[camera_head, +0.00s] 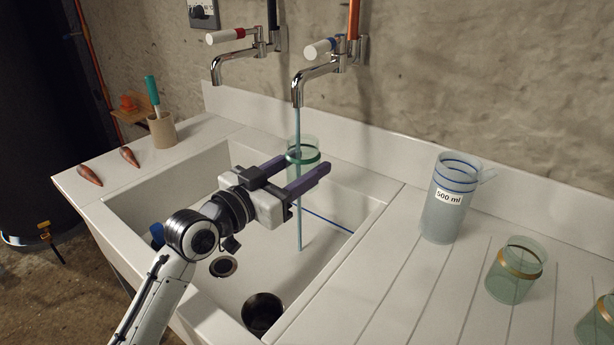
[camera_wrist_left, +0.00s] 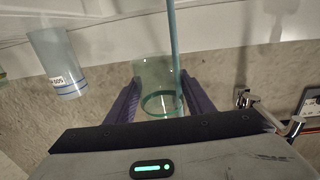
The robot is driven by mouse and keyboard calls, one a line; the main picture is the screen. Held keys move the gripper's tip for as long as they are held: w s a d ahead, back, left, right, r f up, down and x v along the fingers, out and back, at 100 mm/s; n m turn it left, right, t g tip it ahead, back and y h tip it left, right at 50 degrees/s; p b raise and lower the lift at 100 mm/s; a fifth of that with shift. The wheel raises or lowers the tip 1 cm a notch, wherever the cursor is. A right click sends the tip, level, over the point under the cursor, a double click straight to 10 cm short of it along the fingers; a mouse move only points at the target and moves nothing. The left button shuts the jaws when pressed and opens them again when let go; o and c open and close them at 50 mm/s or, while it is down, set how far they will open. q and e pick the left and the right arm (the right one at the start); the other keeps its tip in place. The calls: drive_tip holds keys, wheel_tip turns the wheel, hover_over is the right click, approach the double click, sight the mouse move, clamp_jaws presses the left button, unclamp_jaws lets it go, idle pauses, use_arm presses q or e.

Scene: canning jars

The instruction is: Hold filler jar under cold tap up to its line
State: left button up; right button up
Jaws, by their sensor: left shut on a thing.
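My left gripper (camera_head: 304,166) is shut on the filler jar (camera_head: 309,146), a clear greenish glass with a green band, and holds it above the sink. The jar also shows between the fingers in the left wrist view (camera_wrist_left: 152,72). The cold tap (camera_head: 318,74), with blue on its white lever, is running. Its thin blue stream (camera_head: 298,125) overlaps the jar's left side in the head view and shows again below, down to the sink floor. In the wrist view it crosses the jar's right side. I cannot make out a water level inside. My right gripper is not in view.
The white sink (camera_head: 335,268) holds a dark round vessel (camera_head: 262,312) and a drain (camera_head: 223,266). A red-marked tap (camera_head: 240,58) is at left. A 500 ml jug (camera_head: 441,215) and gold-banded jars (camera_head: 511,275) stand on the right drainboard. A cup with a teal-handled tool (camera_head: 161,131) stands left.

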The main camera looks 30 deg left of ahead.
use_arm(q)
drive_tip(key=shift+w+a+b, duration=0.3)
drive_tip(key=shift+w+a, duration=0.85)
drive_tip(key=shift+a, duration=0.05)
drive_tip(key=shift+r, duration=0.1)
idle(6.7)
